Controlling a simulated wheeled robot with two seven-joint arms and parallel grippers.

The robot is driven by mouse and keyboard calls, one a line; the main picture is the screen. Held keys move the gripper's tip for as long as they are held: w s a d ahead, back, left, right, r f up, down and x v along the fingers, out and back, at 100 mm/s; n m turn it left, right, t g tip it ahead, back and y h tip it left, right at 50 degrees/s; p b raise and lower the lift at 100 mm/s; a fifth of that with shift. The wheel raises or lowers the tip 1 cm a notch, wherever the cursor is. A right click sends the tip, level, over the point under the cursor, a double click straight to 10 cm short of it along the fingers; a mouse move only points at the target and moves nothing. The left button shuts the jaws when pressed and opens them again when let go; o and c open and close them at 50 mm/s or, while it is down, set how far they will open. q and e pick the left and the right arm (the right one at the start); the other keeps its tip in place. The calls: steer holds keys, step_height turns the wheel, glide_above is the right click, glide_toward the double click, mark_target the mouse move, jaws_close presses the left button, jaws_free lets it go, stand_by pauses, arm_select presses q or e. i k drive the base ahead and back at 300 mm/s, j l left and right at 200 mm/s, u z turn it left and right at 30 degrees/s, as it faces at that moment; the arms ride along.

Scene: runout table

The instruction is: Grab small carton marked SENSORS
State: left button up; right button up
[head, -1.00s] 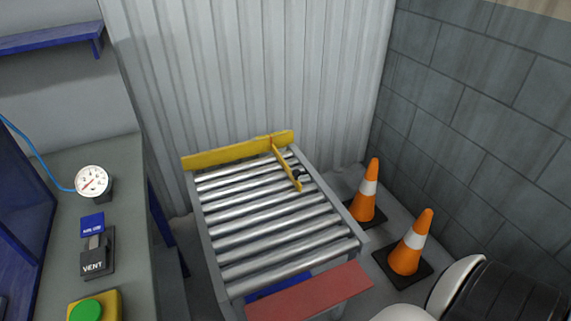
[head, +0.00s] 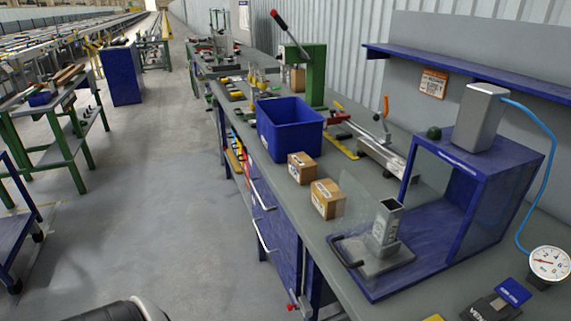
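Two small brown cartons stand on the grey workbench (head: 300,221) in the head view. The farther carton (head: 302,167) is beside the blue bin, and the nearer carton (head: 328,199) is close to the blue press frame. Both have white labels, but the print is too small to read, so I cannot tell which is marked SENSORS. Neither of my grippers is in view.
A blue open bin (head: 290,130) stands behind the cartons. A blue frame (head: 478,185) with a clear panel and grey fixture (head: 386,235) stands to their right. A gauge (head: 549,263) is at the right edge. The floor (head: 170,200) left of the bench is clear.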

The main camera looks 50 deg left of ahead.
mark_target(302, 167)
steer(key=u, duration=1.35)
steer(key=i+j, duration=0.15)
steer(key=j, duration=0.15)
